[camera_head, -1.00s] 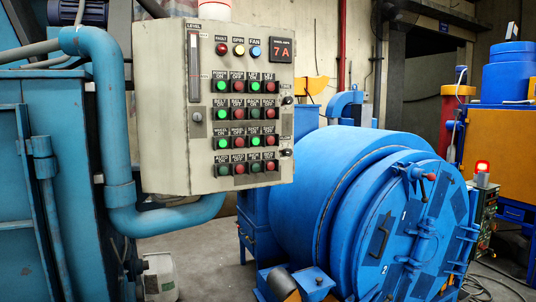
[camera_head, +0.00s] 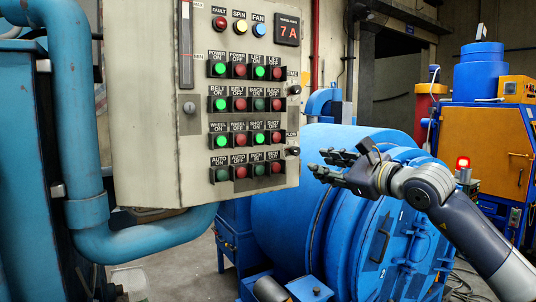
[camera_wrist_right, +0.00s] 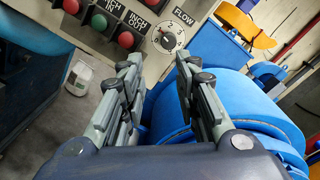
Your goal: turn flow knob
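The flow knob (camera_wrist_right: 168,41) is a small round white dial with scale marks in the right wrist view, beside the label FLOW. In the head view the flow knob (camera_head: 292,151) is a small dark knob on the lower right side of the grey control panel (camera_head: 150,120). My right gripper (camera_head: 326,163) is in front of the blue drum, to the right of the knob and apart from it. In the wrist view my right gripper (camera_wrist_right: 158,72) is open and empty, its fingers pointing toward the dial. My left gripper is out of view.
Rows of green and red buttons (camera_head: 245,102) cover the panel front. Another knob (camera_head: 294,90) sits above the flow knob. A large blue drum (camera_head: 290,210) stands behind my right arm. Blue pipes (camera_head: 82,120) run along the left.

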